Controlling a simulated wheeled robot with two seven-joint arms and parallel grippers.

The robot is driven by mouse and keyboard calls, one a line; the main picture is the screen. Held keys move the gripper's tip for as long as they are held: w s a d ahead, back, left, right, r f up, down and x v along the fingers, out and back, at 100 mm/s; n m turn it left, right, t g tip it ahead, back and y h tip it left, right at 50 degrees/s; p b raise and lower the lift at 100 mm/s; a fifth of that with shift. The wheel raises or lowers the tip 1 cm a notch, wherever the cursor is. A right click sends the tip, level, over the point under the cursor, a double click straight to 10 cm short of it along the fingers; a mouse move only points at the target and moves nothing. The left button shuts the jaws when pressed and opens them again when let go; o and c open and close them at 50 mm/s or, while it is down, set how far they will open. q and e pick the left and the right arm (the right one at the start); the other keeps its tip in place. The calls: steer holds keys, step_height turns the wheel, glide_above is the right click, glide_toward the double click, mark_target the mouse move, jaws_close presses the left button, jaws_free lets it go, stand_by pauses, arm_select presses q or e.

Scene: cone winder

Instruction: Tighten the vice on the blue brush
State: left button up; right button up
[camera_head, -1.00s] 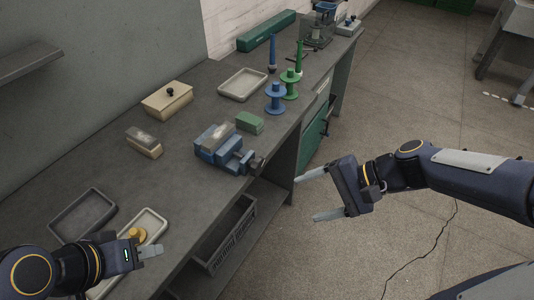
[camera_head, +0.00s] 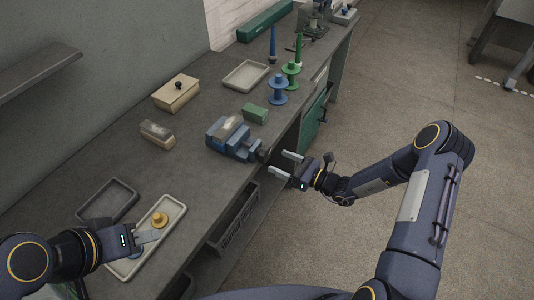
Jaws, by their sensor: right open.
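The blue vice (camera_head: 217,136) stands at the table's front edge, its dark screw end (camera_head: 264,154) pointing out over the edge. A block with a pale greyish top (camera_head: 229,128) sits at the vice's jaws. It may be the blue brush, but its colour and how firmly it is gripped are too small to tell. My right gripper (camera_head: 285,163) is open and empty, its two fingers apart, just right of the screw end and pointing at it. My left gripper (camera_head: 150,237) is over the front pale tray; its fingers overlap from this angle.
The pale tray (camera_head: 179,208) holds a yellow knobbed piece (camera_head: 160,218) and a blue piece (camera_head: 136,252). A dark tray (camera_head: 96,194), a tan block (camera_head: 157,134), a lidded box (camera_head: 177,92), a green block (camera_head: 255,113), and blue (camera_head: 278,90) and green spools (camera_head: 291,74) stand around.

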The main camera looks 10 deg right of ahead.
mark_target(268, 156)
steer(key=p+x, duration=0.1)
steer(key=x, duration=0.5)
steer(key=shift+c, duration=0.4)
steer(key=c, duration=0.9)
steer(key=shift+f+m+b, duration=0.1)
steer(key=shift+m+b, duration=0.2)
steer(key=shift+m, duration=0.2)
steer(key=o, duration=1)
